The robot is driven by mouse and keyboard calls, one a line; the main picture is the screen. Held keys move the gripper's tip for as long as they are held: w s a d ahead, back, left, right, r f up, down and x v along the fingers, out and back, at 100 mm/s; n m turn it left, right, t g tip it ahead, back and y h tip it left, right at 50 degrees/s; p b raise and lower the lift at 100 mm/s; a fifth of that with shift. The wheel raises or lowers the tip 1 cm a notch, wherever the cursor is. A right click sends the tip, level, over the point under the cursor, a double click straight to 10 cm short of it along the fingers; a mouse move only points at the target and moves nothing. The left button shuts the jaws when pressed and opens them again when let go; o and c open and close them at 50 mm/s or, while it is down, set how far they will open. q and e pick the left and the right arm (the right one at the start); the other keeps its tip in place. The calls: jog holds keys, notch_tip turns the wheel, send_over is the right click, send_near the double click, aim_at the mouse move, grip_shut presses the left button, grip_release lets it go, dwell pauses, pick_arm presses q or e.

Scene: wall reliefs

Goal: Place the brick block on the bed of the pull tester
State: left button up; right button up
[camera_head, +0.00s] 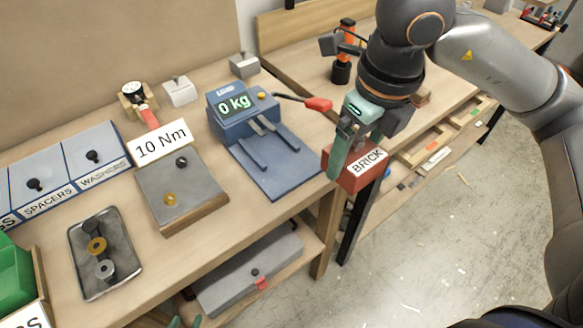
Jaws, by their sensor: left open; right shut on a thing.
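The red brick block (349,177), with a white BRICK label, is held by my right gripper (343,152). The gripper is shut on it from above, and its fingers partly cover the block's left end. The block is in the air just right of the pull tester, by the bench's front edge. The blue pull tester (228,127) shows 0 kg on its display. Its flat blue bed (282,181) carries two raised bars and holds no block. My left gripper (186,321) shows only its teal fingertips at the bottom edge, apart and empty.
A red-ended cable (318,104) lies behind the bed. A 10 Nm torque plate (182,190) stands left of the tester. A dark tray with washers (80,262) and labelled bins (92,157) are further left. A grey case (248,272) lies on the lower shelf.

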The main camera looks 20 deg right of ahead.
jog(key=w+a+f, duration=0.1)
jog(key=w+f, duration=0.2)
jog(key=w, duration=0.1)
jog(key=w+a+f+p, duration=0.1)
jog(key=w+a+f, duration=0.1)
jog(key=w+f, duration=0.1)
jog(key=w+a+f+p, duration=0.1)
jog(key=w+a+f, duration=0.1)
jog(key=w, duration=0.3)
jog(key=shift+a+f, duration=0.25)
jog(key=shift+f, duration=0.15)
jog(key=shift+w+a+f, duration=0.1)
jog(key=shift+w+f, duration=0.1)
jog(key=shift+f, duration=0.15)
notch_tip(320, 180, down, 3)
jog(key=shift+w+f, duration=0.1)
jog(key=shift+f, duration=0.1)
jog(key=shift+f, duration=0.15)
jog(key=o, duration=1.5)
jog(key=shift+o, duration=0.2)
